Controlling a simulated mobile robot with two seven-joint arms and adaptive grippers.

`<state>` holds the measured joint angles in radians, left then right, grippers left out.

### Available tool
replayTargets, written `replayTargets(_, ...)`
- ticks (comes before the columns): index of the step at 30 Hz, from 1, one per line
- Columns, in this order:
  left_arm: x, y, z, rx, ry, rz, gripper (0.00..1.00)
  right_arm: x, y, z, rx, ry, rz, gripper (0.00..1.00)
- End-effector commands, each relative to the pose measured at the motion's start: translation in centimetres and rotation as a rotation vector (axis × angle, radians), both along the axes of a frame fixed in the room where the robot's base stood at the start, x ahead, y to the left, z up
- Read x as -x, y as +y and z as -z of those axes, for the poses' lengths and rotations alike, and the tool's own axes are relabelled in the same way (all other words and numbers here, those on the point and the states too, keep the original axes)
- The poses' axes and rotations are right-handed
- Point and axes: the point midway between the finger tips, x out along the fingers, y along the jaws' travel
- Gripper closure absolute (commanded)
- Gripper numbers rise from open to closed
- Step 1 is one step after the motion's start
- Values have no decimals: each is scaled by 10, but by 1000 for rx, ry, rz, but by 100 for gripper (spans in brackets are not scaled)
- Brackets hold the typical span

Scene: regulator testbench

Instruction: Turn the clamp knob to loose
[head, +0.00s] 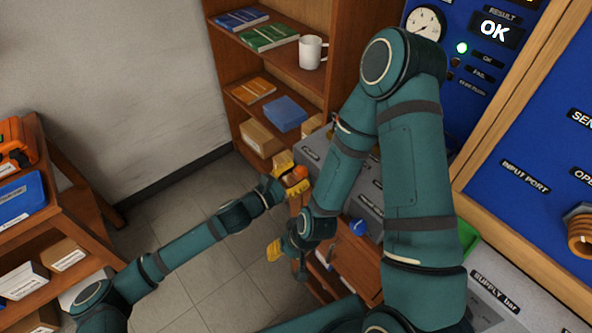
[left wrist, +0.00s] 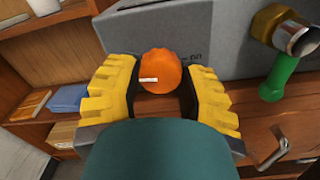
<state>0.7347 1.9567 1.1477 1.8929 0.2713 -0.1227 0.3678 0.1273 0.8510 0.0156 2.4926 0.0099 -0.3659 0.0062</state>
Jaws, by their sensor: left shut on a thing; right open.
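The orange clamp knob (left wrist: 160,72) sits on the front of a grey box (left wrist: 225,35) in the left wrist view. A short white mark lies on the left part of its face, nearly level. My left gripper (left wrist: 158,90) has its yellow fingers on either side of the knob and is shut on it. In the head view the knob (head: 298,173) shows between the fingers of my left gripper (head: 289,180). My right gripper (head: 287,255) is lower, partly hidden by its own wrist, open. Lettering beside the knob is mostly hidden.
A brass fitting with a green handle (left wrist: 278,78) sticks out right of the knob. A wooden shelf (head: 325,95) with books and a white mug (head: 312,52) stands behind. The blue test panel (head: 480,85) shows OK and a green light. My right arm hides much of the bench.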

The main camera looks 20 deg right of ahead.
Motion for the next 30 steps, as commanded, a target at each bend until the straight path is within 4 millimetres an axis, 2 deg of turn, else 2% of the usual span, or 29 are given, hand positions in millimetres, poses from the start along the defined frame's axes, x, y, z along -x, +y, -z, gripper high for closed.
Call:
replayTargets(9,0,0,-2,42,113,0,95,-4,-1,-12,2,-10,7,53)
replayTargets(25,0,0,1,46,135,0,96,-5,-1,-14,2,-11,7,53)
replayTargets(26,0,0,1,46,135,0,54,-5,-1,-14,2,-11,7,53)
replayTargets(28,0,0,1,46,135,0,29,-5,-1,-14,2,-11,7,53)
replayTargets(29,0,0,1,46,135,0,25,-5,-1,-14,2,-11,7,53)
replayTargets(30,0,0,1,46,135,0,25,-4,-1,-13,2,-11,7,53)
